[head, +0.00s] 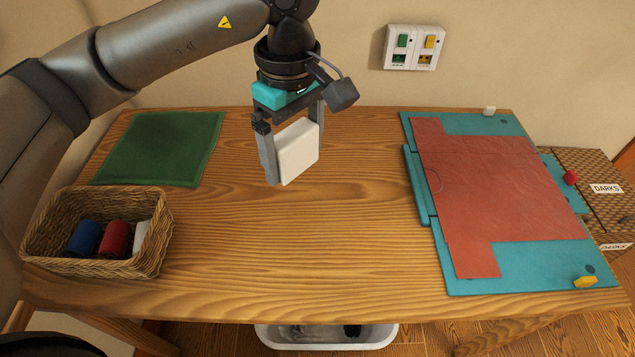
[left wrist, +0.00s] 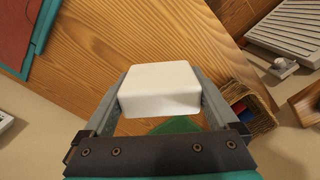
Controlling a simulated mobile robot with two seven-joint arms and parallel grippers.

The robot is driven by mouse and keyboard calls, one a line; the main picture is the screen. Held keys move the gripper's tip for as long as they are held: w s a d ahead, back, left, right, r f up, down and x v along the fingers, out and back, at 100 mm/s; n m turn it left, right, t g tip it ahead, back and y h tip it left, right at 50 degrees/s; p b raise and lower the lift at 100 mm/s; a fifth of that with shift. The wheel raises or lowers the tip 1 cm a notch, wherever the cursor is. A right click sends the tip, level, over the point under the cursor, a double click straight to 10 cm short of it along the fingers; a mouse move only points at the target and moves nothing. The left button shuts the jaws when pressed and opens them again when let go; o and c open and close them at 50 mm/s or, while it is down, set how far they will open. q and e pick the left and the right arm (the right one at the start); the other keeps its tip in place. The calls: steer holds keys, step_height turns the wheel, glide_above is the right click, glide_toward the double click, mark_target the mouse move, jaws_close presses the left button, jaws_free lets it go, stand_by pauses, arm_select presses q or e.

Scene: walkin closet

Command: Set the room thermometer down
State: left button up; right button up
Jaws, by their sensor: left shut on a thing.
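The room thermometer is a white, rounded square block (head: 298,150). It also shows in the left wrist view (left wrist: 160,88). My left gripper (head: 292,160) is shut on it, with one finger on each side, and points down over the back middle of the wooden table (head: 300,245). The block appears to be held above the tabletop; the exact gap is hard to tell. Any display on the block is not visible. My right gripper is in neither view.
A green mat (head: 160,148) lies at the back left, with a wicker basket (head: 60,225) of rolled cloths in front. A teal folding board (head: 520,268) with red cloth (head: 490,185) covers the right. A switch panel (head: 412,47) is on the wall. The table's middle is clear.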

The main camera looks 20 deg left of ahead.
arm_select(q)
steer(key=shift+s+d+f+n, duration=0.1)
steer(key=shift+d+f+n, duration=0.1)
steer(key=shift+n, duration=0.8)
steer(key=n, duration=0.3)
steer(key=shift+d+f+n, duration=0.2)
steer(key=shift+f+n, duration=0.1)
steer(key=n, duration=0.3)
steer(key=shift+d+f, duration=0.25)
steer(key=n, duration=0.4)
steer(key=n+b, duration=0.4)
steer(key=n, duration=1)
glide_above(317, 254)
step_height(317, 254, down, 19)
steer(key=shift+r, duration=0.15)
steer(key=shift+f, duration=1.9)
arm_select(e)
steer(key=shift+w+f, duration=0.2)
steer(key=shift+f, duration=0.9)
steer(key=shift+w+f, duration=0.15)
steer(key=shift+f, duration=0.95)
